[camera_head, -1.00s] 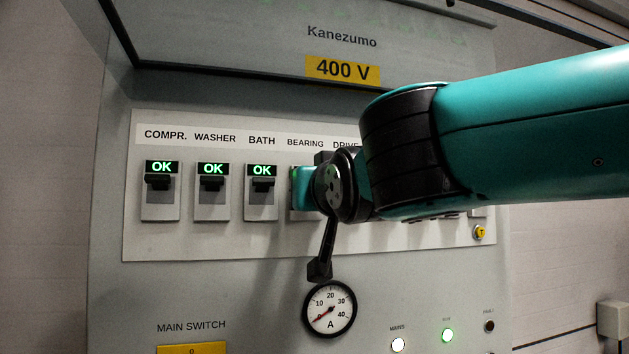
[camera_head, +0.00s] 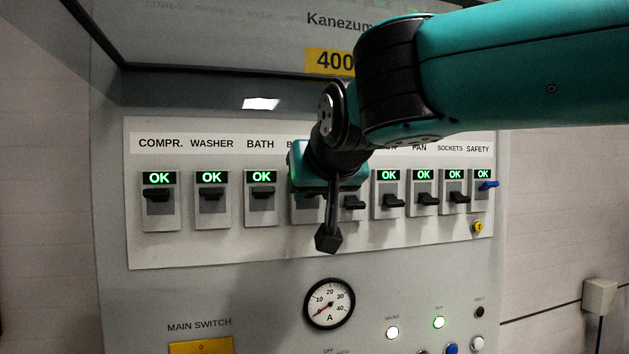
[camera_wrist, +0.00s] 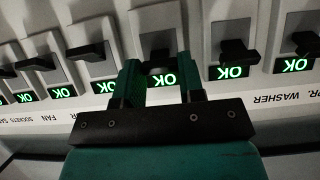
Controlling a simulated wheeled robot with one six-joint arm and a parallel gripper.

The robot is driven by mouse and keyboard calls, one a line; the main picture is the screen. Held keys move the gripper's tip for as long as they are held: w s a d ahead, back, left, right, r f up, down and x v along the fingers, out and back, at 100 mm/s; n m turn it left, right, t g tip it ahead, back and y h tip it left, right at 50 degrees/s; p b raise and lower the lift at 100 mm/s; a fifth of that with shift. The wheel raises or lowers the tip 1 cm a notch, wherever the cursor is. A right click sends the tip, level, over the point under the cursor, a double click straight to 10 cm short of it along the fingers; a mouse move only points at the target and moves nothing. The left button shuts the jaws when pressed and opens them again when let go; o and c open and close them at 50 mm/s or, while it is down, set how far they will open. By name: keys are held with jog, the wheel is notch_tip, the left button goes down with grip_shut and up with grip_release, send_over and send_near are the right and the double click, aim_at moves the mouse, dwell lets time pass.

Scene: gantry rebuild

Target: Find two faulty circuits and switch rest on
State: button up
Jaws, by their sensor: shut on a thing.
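A row of breaker switches with dark levers runs across the grey panel (camera_head: 230,258). The COMPR. (camera_head: 160,195), WASHER (camera_head: 211,194), BATH (camera_head: 262,191), FAN (camera_head: 424,199), SOCKETS (camera_head: 455,196) and SAFETY (camera_head: 483,190) switches show green OK. My gripper (camera_wrist: 160,82) is at a switch near the middle, with its fingers on either side of the lever (camera_wrist: 162,57). That switch's display shows OK between the fingers; I cannot tell its name for certain. In the head view my gripper hides the displays around BEARING and DRIVE.
A round ammeter (camera_head: 329,304) sits below the row, its needle low. The MAIN SWITCH plate (camera_head: 200,346) is lower left. MAINS (camera_head: 392,332) and a green lamp (camera_head: 439,322) are lit; the rightmost lamp (camera_head: 479,313) is dark.

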jog(key=o, duration=0.9)
jog(key=shift+o, duration=0.2)
jog(key=b+v, duration=0.3)
jog(key=v, duration=1.4)
jog(key=shift+d, duration=0.15)
